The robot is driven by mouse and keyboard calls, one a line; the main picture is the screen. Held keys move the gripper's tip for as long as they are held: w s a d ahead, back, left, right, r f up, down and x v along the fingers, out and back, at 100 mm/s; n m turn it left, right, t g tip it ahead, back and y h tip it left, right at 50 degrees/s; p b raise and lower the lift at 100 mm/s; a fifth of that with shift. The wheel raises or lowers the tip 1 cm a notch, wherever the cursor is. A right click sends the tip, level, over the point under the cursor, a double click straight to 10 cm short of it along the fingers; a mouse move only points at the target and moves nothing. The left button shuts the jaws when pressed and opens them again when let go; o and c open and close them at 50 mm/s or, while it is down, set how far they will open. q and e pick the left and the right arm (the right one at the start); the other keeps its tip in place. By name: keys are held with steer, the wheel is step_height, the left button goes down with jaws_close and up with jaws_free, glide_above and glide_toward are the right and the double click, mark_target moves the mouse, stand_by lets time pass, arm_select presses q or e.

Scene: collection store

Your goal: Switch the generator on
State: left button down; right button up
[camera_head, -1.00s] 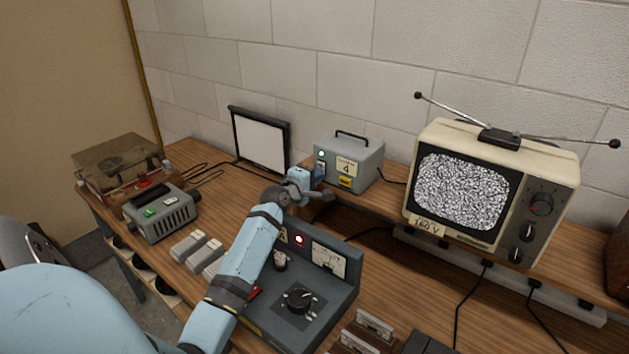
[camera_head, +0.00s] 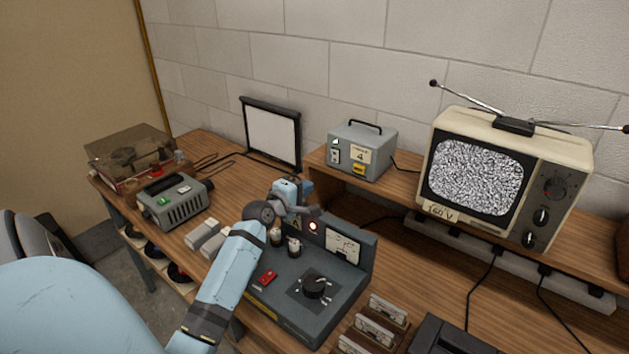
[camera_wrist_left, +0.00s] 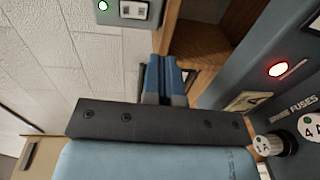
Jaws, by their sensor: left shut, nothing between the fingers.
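A blue-grey console (camera_head: 345,290) stands on the bench with a black knob (camera_head: 314,284), a red rocker switch (camera_head: 265,278), a meter and a lit red lamp (camera_head: 313,226). Behind it, a grey box with a handle (camera_head: 375,158) carries a lit green lamp, a small switch plate and a label "4". I cannot tell which one is the generator. My left gripper (camera_head: 306,184) is shut and empty, above the console's back left, apart from the box. In the left wrist view its blue fingers (camera_wrist_left: 165,78) are together, below the switch plate (camera_wrist_left: 134,9). My right gripper is not in view.
A television (camera_head: 475,180) showing static stands at the right on the raised shelf. A grey unit with a green button (camera_head: 175,203) and a record player (camera_head: 130,158) are at the left. A white screen (camera_head: 271,134) stands by the wall. Cards in holders (camera_head: 380,320) lie in front.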

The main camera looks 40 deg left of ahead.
arm_select(q)
steer(key=shift+s, duration=1.2)
steer(key=shift+d, duration=0.1)
